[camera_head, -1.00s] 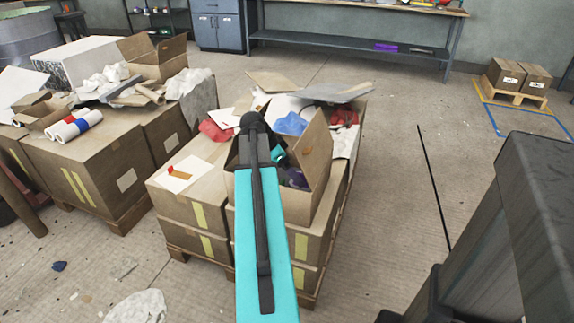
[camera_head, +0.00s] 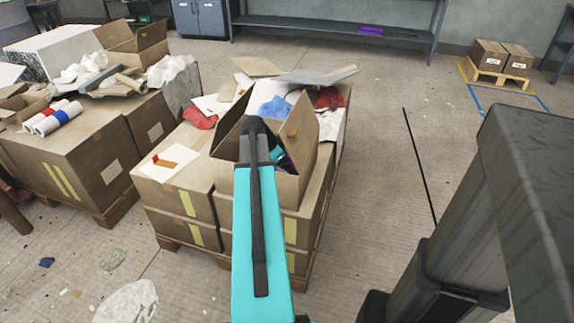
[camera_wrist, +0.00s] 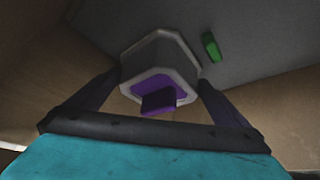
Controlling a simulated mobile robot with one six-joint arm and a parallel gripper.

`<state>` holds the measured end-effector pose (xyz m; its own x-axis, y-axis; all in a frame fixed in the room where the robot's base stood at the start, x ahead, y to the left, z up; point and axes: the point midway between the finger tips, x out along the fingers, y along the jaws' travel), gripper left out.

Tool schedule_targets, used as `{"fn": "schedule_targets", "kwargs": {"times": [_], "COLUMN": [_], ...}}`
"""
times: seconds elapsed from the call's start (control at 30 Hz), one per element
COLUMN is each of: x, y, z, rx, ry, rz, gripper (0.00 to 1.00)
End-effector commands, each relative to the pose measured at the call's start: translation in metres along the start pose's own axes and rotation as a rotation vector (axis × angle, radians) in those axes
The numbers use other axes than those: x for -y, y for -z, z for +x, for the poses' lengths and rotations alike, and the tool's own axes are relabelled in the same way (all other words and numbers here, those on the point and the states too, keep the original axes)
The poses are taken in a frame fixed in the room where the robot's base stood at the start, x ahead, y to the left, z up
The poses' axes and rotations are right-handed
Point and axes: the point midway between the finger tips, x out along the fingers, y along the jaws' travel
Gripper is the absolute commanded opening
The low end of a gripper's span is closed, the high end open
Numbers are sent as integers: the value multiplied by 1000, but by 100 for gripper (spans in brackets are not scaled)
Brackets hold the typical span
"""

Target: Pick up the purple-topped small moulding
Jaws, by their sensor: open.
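The purple-topped small moulding (camera_wrist: 158,65) has a grey, pale-rimmed, eight-sided body with a raised purple block on top. In the wrist view it sits inside a cardboard box, on a grey surface. My gripper (camera_wrist: 158,82) is open, with one dark finger on each side of the moulding. I cannot tell whether the fingers touch it. In the head view my gripper is down in the open cardboard box (camera_head: 292,188), mostly hidden by my arm and the box wall. The moulding is hidden there.
A small green piece (camera_wrist: 211,47) lies beside the moulding in the box. The box walls stand close on both sides. Around the box lie a blue cloth (camera_head: 275,106), a red cloth (camera_head: 200,118) and a grey sheet (camera_head: 318,75). The floor to the right is mostly clear.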

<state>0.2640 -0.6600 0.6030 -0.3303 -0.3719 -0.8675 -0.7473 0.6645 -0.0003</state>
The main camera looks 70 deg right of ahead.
Motion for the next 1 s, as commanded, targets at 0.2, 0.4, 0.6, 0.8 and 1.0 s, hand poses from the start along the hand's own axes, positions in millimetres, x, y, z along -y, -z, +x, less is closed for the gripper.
{"fn": "schedule_targets", "kwargs": {"times": [0.2, 0.4, 0.6, 0.8, 1.0], "x": [0, 0, 1, 4, 9], "y": [0, 0, 0, -3, -6], "z": [0, 0, 0, -2, -4], "rx": [0, 0, 0, 0, -1], "ry": [0, 0, 0, 0, -1], "rz": [0, 1, 1, 0, 2], "gripper": [93, 63, 63, 63, 63]}}
